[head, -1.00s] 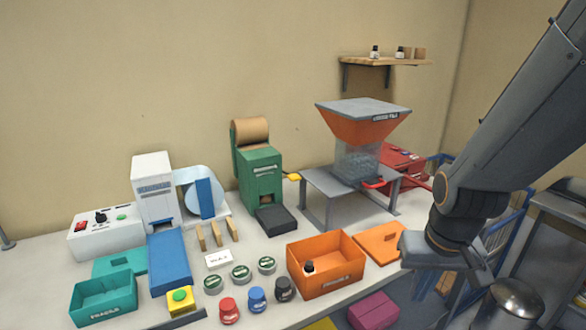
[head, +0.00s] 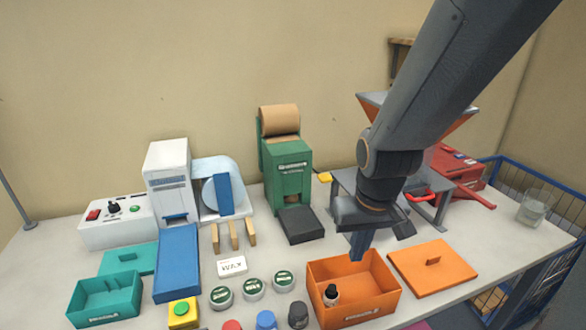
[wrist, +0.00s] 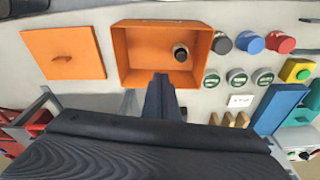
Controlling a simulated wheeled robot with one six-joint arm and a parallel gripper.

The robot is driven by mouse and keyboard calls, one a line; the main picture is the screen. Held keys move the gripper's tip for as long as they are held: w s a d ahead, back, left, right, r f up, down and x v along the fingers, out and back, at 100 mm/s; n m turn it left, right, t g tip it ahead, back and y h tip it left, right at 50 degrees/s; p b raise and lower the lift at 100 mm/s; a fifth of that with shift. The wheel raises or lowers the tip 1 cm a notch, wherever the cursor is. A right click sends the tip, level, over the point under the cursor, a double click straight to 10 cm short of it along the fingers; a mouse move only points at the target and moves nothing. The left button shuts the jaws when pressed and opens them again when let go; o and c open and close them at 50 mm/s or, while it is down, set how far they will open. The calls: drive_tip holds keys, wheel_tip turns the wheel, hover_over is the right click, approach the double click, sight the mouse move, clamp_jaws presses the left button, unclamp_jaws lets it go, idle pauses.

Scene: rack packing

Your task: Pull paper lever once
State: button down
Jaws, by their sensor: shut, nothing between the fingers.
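The green paper machine (head: 288,178) stands at the back of the table with a brown paper roll (head: 280,120) on top. A small yellow lever handle (head: 325,177) sticks out at its right side, close to the grey stand. My gripper (head: 359,248) is shut and empty, pointing down above the back edge of the orange box (head: 330,270). It is in front of and to the right of the lever, apart from it. In the wrist view, the shut fingers (wrist: 160,88) show at the near edge of the box; the lever is not visible there.
A dark bottle (head: 331,294) stands in the orange box, with an orange lid (head: 432,268) to its right. The grey stand (head: 345,188) and red-orange hopper are partly hidden by my arm. A black tray (head: 300,225) lies before the green machine.

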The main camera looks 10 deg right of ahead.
drive_tip(key=shift+w, duration=0.2)
wheel_tip(320, 180, up, 12)
drive_tip(key=n+t+h+b, duration=0.1)
drive_tip(key=n+t+b, duration=0.1)
drive_tip(key=n+t, duration=0.45)
hover_over(321, 174)
drive_tip(key=w, duration=0.2)
drive_tip(key=shift+s+a+n+g, duration=0.15)
drive_tip(key=shift+n+g, duration=0.6)
drive_tip(key=shift+g, duration=0.1)
drive_tip(key=f+b, duration=0.2)
drive_tip(key=f, duration=0.1)
drive_tip(key=s+f+b, duration=0.1)
drive_tip(key=f+b, duration=0.4)
drive_tip(key=shift+s+d+f, duration=0.2)
drive_tip(key=shift+s+f, duration=0.1)
drive_tip(key=shift+f, duration=0.05)
drive_tip(key=shift+s+f+b, duration=0.1)
drive_tip(key=shift+f+b, duration=0.25)
drive_tip(key=shift+f, duration=0.05)
